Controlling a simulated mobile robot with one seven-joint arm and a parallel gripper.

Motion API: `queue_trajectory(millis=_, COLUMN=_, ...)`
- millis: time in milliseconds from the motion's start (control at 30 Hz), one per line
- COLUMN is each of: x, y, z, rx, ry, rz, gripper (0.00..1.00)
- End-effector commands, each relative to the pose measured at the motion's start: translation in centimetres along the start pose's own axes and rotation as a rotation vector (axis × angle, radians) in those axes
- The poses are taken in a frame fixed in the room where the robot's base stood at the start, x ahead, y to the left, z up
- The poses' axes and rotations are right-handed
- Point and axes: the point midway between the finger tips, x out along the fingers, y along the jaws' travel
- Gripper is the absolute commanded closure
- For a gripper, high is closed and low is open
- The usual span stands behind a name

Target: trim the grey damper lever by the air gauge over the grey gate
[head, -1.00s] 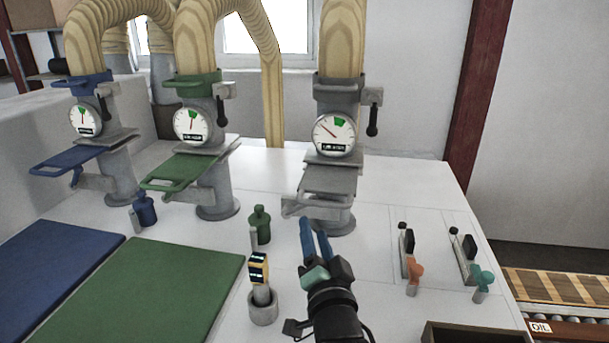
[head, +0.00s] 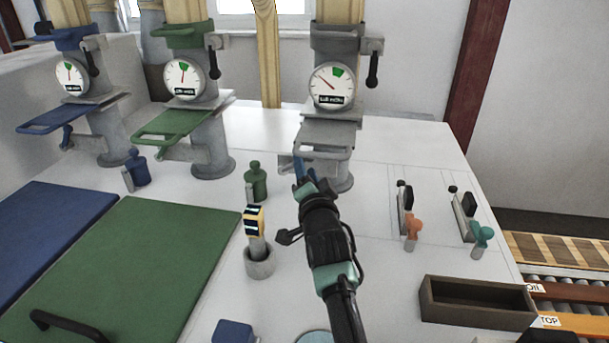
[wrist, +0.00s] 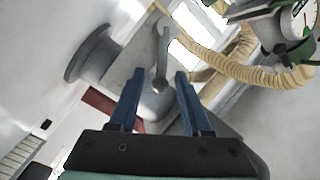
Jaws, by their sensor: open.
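The grey gate (head: 325,132) is the rightmost of three gated pipes. Its round air gauge (head: 333,86) sits just above it; the needle points up and left, outside the green band at the top. A lever with a black handle (head: 373,71) hangs down from a grey bracket right of the gauge. My gripper (head: 301,168) is open and empty, low in front of the grey gate and below the gauge and lever. In the wrist view my two blue fingers (wrist: 157,85) are spread, with a grey bracket-like part (wrist: 162,50) beyond them.
The green gate (head: 175,126) and blue gate (head: 60,115) stand left. A green bottle-shaped piece (head: 256,182) and a striped item in a grey holder (head: 258,262) stand left of my arm. Two small levers (head: 408,230) and an open brown box (head: 477,305) are right.

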Motion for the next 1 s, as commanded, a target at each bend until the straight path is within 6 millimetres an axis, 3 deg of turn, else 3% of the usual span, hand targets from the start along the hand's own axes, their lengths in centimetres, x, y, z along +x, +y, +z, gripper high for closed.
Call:
queue_trajectory(millis=200, x=1.31, y=-0.06, z=0.10, rx=0.000, ry=0.000, rz=-0.002, gripper=0.52)
queue_trajectory(millis=500, x=1.46, y=-0.17, z=-0.02, rx=0.001, ry=0.000, rz=-0.001, gripper=0.52)
queue_trajectory(millis=533, x=1.46, y=-0.17, z=-0.02, rx=0.001, ry=0.000, rz=-0.001, gripper=0.53)
queue_trajectory(millis=800, x=1.44, y=-0.15, z=-0.01, rx=0.001, ry=0.000, rz=-0.001, gripper=1.00)
queue_trajectory(millis=1000, x=1.44, y=-0.14, z=-0.01, rx=0.001, ry=0.000, rz=-0.001, gripper=1.00)
